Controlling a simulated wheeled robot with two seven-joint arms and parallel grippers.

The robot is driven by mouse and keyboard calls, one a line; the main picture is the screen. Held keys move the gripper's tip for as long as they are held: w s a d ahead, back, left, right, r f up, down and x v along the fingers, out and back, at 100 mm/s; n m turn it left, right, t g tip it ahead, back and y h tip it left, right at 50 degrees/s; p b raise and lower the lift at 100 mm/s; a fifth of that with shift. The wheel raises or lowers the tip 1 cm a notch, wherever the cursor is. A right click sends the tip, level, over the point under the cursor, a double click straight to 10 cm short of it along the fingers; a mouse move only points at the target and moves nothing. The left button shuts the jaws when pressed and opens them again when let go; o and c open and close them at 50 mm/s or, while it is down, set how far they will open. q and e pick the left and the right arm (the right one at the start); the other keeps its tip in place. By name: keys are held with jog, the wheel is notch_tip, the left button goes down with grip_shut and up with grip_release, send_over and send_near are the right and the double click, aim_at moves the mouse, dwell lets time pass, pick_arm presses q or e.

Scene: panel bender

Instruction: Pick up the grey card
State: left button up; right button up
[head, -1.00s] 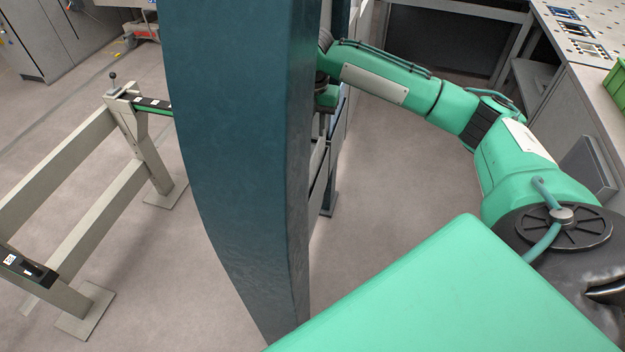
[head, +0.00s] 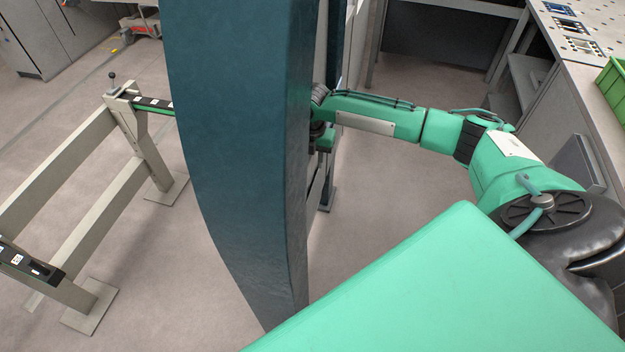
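I cannot make out a grey card anywhere in the head view. My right arm reaches in from the right and bends away toward a tall dark teal upright (head: 235,150). My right gripper (head: 321,148) is at the upright's right edge, pointing down and partly hidden behind it. Its fingers are too small and covered to tell open from shut, and I see nothing held. My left gripper is not in view.
A beige rail frame (head: 85,200) with dark strips stands on the floor at left. Grey cabinets (head: 45,35) are at the back left. At right is a perforated table (head: 600,20) with small framed pieces (head: 568,25) and a green bin (head: 612,88). Floor right of the upright is clear.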

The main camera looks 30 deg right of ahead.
grip_shut()
jog(key=shift+r, duration=0.15)
jog(key=shift+r+b, duration=0.3)
jog(key=shift+r, duration=0.35)
notch_tip(320, 180, up, 18)
jog(key=b, duration=0.4)
jog(key=shift+r, duration=0.25)
